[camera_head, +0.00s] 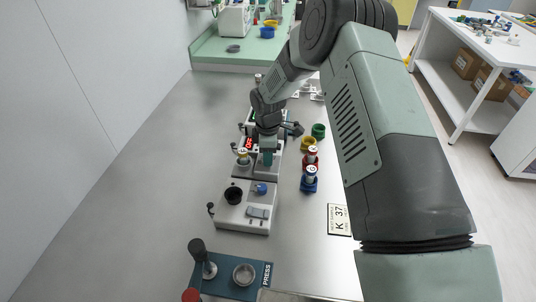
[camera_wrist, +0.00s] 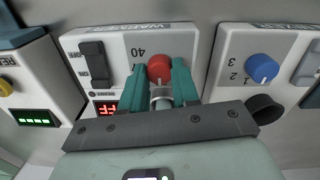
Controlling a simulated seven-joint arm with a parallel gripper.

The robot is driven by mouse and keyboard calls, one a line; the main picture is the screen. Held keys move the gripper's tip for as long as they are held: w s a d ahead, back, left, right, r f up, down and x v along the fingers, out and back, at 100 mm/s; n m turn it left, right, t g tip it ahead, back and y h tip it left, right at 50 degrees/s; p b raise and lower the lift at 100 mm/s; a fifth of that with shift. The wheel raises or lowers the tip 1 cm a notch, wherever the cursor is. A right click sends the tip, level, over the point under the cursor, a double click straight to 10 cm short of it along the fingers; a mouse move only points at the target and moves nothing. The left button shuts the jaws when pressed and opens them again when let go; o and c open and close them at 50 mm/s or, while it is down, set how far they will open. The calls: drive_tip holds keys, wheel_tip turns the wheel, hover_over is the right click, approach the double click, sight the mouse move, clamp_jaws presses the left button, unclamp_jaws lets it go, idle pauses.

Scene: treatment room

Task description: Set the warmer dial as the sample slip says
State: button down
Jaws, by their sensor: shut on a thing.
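The warmer (camera_wrist: 118,44) is a white box with a label upside down in the wrist view. Its red dial (camera_wrist: 160,68) sits between the teal fingers of my gripper (camera_wrist: 159,78), which is shut on it. The number 40 shows beside the dial; other marks are partly hidden by the fingers. A dark switch (camera_wrist: 93,60) and a lit red display (camera_wrist: 106,107) sit on the same box. In the head view my gripper (camera_head: 266,158) is down at the warmer, and its dial is hidden. The sample slip (camera_head: 339,219) lies right of the devices and reads "K 37".
A white device with a blue knob (camera_wrist: 262,68) and black cup (camera_head: 233,196) stands in front. Another with a green display (camera_wrist: 34,118) stands behind. Capped tubes (camera_head: 310,178) stand to the right, close to my arm. A press (camera_head: 238,284) is nearest. The left bench is clear.

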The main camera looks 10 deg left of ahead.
drive_tip(key=m, duration=0.7)
drive_tip(key=shift+m, duration=0.4)
drive_tip(key=m, duration=0.4)
drive_tip(key=shift+w+a, duration=0.1)
drive_tip(key=shift+m, duration=1.9)
drive_tip(key=c, duration=0.8)
unclamp_jaws()
